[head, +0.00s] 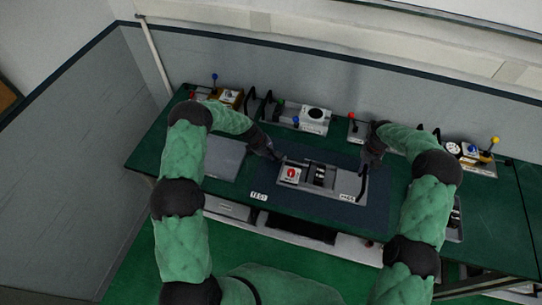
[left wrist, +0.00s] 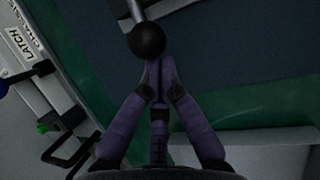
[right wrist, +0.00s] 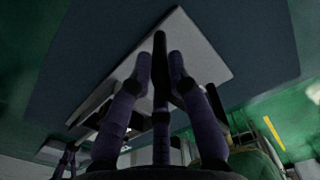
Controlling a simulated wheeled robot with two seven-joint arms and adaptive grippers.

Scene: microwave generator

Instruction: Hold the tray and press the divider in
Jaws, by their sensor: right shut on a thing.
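A grey tray (head: 322,182) lies on the dark mat in the middle of the bench. It holds a block with a red top (head: 291,174) and a dark ribbed part (head: 320,175); I cannot tell which part is the divider. My right gripper (head: 369,164) is shut on the tray's dark upright handle at its right end. In the right wrist view the handle (right wrist: 160,48) stands between the fingers. My left gripper (head: 274,155) is at the tray's upper left corner. In the left wrist view its fingertips (left wrist: 159,65) are together, right at a black ball knob (left wrist: 147,39) on a metal rod.
Several fixtures with coloured knobs stand along the back of the bench, including a grey unit with a round dial (head: 315,116) and one with a yellow knob (head: 485,153). A flat grey plate (head: 222,158) lies left of the mat.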

